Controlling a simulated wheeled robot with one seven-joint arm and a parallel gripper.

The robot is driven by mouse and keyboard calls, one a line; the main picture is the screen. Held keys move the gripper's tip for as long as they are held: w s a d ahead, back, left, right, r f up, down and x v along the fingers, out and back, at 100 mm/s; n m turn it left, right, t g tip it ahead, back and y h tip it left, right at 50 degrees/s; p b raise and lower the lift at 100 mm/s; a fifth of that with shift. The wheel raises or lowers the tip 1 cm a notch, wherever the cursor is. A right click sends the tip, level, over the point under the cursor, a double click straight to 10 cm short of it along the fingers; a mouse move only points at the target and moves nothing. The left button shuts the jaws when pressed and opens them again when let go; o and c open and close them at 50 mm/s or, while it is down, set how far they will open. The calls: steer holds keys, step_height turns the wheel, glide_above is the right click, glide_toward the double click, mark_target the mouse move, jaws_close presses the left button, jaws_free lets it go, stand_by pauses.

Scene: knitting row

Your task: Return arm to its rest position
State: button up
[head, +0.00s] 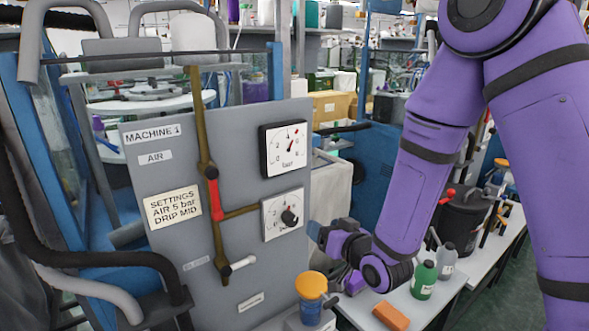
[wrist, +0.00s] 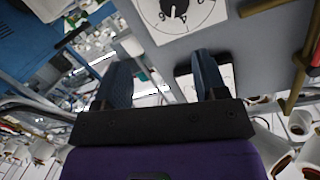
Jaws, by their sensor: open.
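My purple arm comes down from the upper right in the head view. My gripper (head: 315,232) is beside the right edge of the grey MACHINE 1 panel (head: 150,250), near the lower dial. In the wrist view my gripper (wrist: 163,75) has its two blue-grey fingers apart, with nothing held between them. The panel bears an upper gauge (head: 283,149) with a red needle and a lower dial (head: 282,215) with a black knob. In the wrist view one dial (wrist: 180,12) is at the top and another white face is partly hidden behind the right finger.
A brass pipe with a red lever (head: 215,196) runs down the panel. A black canister (head: 463,213) stands behind the arm.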

steer(key=s+d+r+m+g+h, duration=0.1)
steer(key=s+d+r+g+h, duration=0.15)
steer(key=d+r, duration=0.4)
steer(key=s+d+r+g+h, duration=0.1)
steer(key=s+d+r+h, duration=0.1)
steer(key=d+r+h, duration=0.35)
steer(key=s+d+r+m+g, duration=0.1)
steer(key=s+d+r, duration=0.3)
steer(key=s, duration=0.7)
steer(key=s+d+r+g, duration=0.4)
steer(key=s+d+r, duration=0.1)
steer(key=s, duration=0.6)
steer(key=shift+s+d+r+m, duration=0.2)
steer(key=shift+r+m, duration=0.1)
steer(key=shift+m, duration=0.1)
